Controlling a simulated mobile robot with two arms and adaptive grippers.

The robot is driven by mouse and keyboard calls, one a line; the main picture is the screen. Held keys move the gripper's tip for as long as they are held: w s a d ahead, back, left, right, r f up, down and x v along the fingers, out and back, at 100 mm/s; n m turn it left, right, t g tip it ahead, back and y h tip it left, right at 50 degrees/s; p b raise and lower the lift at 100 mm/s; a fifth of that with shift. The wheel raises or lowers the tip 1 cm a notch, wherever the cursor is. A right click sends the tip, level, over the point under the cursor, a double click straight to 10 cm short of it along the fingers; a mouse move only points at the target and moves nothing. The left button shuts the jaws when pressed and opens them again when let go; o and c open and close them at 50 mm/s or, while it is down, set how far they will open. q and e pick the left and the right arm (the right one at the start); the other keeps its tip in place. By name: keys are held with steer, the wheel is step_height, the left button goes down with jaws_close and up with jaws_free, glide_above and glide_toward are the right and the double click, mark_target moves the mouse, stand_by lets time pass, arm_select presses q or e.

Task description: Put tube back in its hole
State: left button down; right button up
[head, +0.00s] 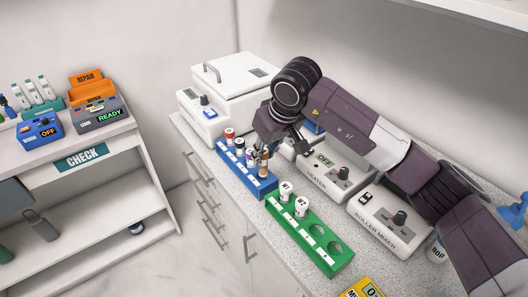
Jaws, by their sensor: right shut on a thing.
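My right gripper (267,148) reaches down over the far end of the blue tube rack (262,188) on the counter. It is shut on a tube with an orange-brown part (264,160), which looks upright at the rack's right side; whether its lower end is in a hole I cannot tell. A red-capped tube (229,133), a dark-capped tube (239,142) and a purple-marked tube (250,155) stand in the blue rack. The green rack (318,257) holds two white-capped tubes (286,189) and shows two empty holes at its near end. My left gripper is out of view.
A white lidded machine (225,95) stands behind the blue rack. A heater (335,178) marked OFF and a roller mixer (388,219) stand to the right, under my right arm. A yellow device (362,289) is at the bottom. A CHECK shelf (82,158) stands left.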

mark_target(266, 161)
steer(key=shift+f+b, duration=1.95)
steer(key=shift+f, duration=0.2)
steer(key=o, duration=1)
steer(key=v, duration=1.2)
steer(key=shift+r, duration=0.1)
steer(key=shift+a, duration=0.1)
